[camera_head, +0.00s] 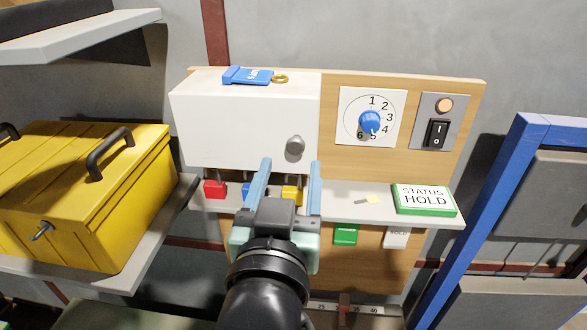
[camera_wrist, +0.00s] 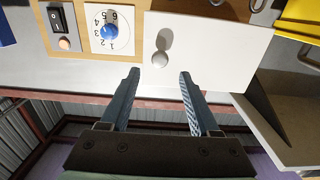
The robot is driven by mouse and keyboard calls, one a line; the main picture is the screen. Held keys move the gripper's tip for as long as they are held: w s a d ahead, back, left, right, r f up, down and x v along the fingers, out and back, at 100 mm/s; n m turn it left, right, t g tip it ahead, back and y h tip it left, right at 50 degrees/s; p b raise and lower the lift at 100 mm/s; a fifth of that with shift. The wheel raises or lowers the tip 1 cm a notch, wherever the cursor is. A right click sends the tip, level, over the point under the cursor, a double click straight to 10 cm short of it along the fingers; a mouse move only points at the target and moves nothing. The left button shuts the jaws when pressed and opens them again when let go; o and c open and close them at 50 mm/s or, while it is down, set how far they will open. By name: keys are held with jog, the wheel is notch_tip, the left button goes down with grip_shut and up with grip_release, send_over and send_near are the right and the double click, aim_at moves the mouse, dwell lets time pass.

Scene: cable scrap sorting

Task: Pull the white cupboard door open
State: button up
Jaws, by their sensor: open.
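The white cupboard (camera_head: 230,120) is fixed to a wooden board, and its front looks shut. A round grey knob (camera_head: 295,147) sits near the lower right of the white front. In the wrist view, which is upside down, the white front (camera_wrist: 222,45) and the knob (camera_wrist: 160,59) show just beyond my fingertips. My gripper (camera_head: 290,166) is open and empty, its two blue fingers pointing at the cupboard. In the wrist view the knob lies between the lines of my fingers (camera_wrist: 159,76), a little ahead of them; no contact shows.
Red (camera_head: 215,189), blue and yellow padlocks hang below the cupboard. A dial (camera_head: 370,122) and a switch (camera_head: 437,133) are right. A yellow toolbox (camera_head: 125,215) stands left, a blue frame (camera_head: 480,205) right.

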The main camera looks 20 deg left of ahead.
aim_at(295, 147)
jog(key=shift+p+x, duration=0.7)
jog(key=shift+x, duration=1.8)
grip_shut()
